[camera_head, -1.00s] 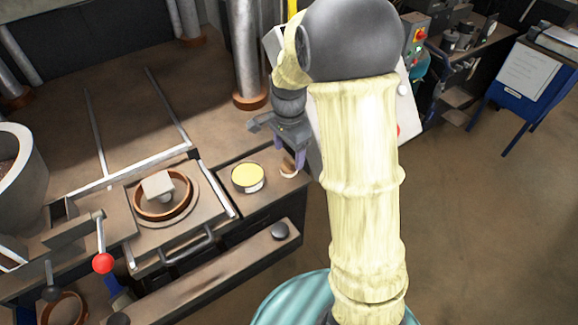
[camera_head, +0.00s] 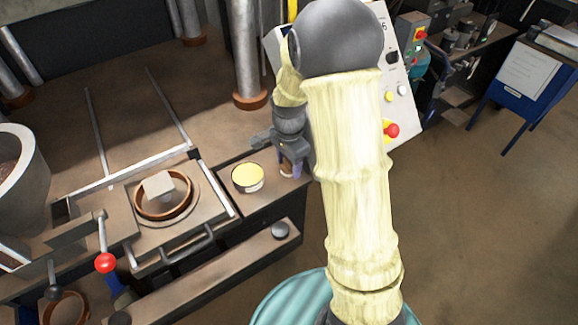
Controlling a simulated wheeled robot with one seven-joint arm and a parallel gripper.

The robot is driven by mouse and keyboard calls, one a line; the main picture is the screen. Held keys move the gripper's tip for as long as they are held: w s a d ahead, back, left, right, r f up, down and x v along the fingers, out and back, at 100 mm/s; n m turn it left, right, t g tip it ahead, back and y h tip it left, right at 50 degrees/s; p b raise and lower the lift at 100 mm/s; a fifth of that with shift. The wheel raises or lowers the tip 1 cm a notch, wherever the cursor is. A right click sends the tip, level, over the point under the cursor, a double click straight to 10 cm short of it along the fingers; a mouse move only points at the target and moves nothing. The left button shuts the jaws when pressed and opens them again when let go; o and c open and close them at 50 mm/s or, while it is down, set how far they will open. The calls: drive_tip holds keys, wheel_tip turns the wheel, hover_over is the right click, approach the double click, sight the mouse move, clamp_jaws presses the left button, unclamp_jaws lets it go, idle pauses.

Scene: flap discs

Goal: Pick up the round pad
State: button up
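A small round pad, brown and whitish (camera_head: 289,172), sits on the brown ledge at the right end of the machine bench. Only a small part of it shows; my gripper hides the rest. My gripper (camera_head: 290,166) points down right over it, its purplish fingers low and apart on either side of the visible part. I cannot tell whether the fingers touch the pad or are closed on it.
A round tin with a yellow top (camera_head: 248,177) stands just left of my gripper. A grey post (camera_head: 247,60) rises behind, and a control panel with a red button (camera_head: 391,131) is close on the right. A lever with a red knob (camera_head: 106,263) stands at front left.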

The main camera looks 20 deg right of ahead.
drive_tip(key=c, duration=0.6)
wheel_tip(320, 180, up, 18)
drive_tip(key=shift+r+b, duration=0.1)
drive_tip(key=shift+b, duration=0.7)
drive_tip(key=o, duration=0.4)
drive_tip(key=c, duration=0.3)
